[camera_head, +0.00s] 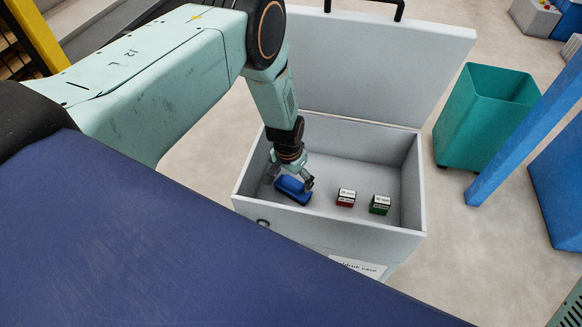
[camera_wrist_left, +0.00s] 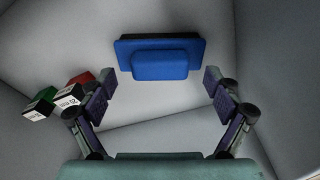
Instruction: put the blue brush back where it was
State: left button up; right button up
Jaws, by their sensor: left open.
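The blue brush (camera_head: 293,190) lies on the floor of an open grey case (camera_head: 415,190), in its left part. My left gripper (camera_head: 292,177) reaches down into the case, right above the brush. In the left wrist view, the brush (camera_wrist_left: 160,60) lies ahead of the open fingers (camera_wrist_left: 160,90), with its blue block facing me and a dark edge behind. The fingers stand apart on either side, and I see no contact with the brush. My right gripper is not in view.
A red-and-white box (camera_head: 346,198) and a green-and-white box (camera_head: 380,205) stand right of the brush in the case. The raised lid (camera_head: 370,70) stands behind. A teal bin (camera_head: 485,115) and a blue post (camera_head: 530,125) are at the right.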

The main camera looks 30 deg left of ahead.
pick_arm(q)
notch_tip(320, 180, up, 11)
jog(key=s, duration=0.1)
jog(key=shift+s, duration=0.2)
dwell(1.0)
